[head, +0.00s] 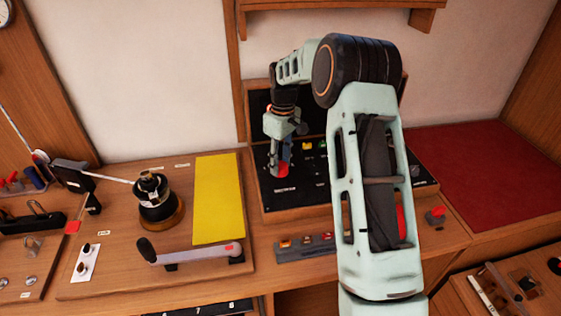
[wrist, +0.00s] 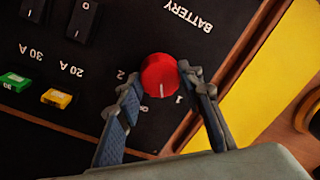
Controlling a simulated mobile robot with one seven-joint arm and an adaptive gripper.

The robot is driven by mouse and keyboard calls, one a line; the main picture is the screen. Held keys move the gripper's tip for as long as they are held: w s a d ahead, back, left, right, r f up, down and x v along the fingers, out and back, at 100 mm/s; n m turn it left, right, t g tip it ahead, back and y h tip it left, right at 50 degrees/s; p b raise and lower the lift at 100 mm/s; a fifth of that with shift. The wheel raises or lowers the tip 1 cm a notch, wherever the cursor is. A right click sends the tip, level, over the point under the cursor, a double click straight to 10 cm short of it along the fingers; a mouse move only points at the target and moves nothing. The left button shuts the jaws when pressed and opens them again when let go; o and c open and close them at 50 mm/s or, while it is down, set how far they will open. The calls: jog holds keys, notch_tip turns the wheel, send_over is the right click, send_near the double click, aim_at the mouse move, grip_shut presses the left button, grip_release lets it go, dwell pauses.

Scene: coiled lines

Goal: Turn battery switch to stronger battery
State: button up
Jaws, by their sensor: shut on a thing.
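The battery switch is a round red knob (wrist: 159,75) on a black panel (wrist: 100,110), with BATTERY printed beside it. In the wrist view its white mark points down, nearer the printed 1 than the 2. My gripper (wrist: 166,90) has one blue-padded finger on each side of the knob and is shut on it. In the head view my gripper (head: 280,160) is at the lower left of the panel, with a bit of the red knob (head: 282,171) showing below it. My arm hides much of the panel. No battery reading is legible.
Green (wrist: 15,82) and yellow (wrist: 56,98) fuses and black rocker switches (wrist: 82,20) sit on the panel near the knob. A yellow sheet (head: 218,200), a winch drum (head: 158,200) and a lever handle (head: 190,254) lie on the wooden bench to the left.

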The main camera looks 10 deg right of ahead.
aim_at(280, 163)
jog(key=n, duration=0.5)
jog(key=shift+w+r+n+p, duration=0.1)
jog(key=shift+n+p, duration=0.2)
jog(key=shift+p, duration=0.05)
dwell(0.4)
jog(key=o, duration=1.2)
jog(key=shift+c, duration=0.2)
notch_tip(280, 163, up, 12)
jog(key=shift+w, duration=0.3)
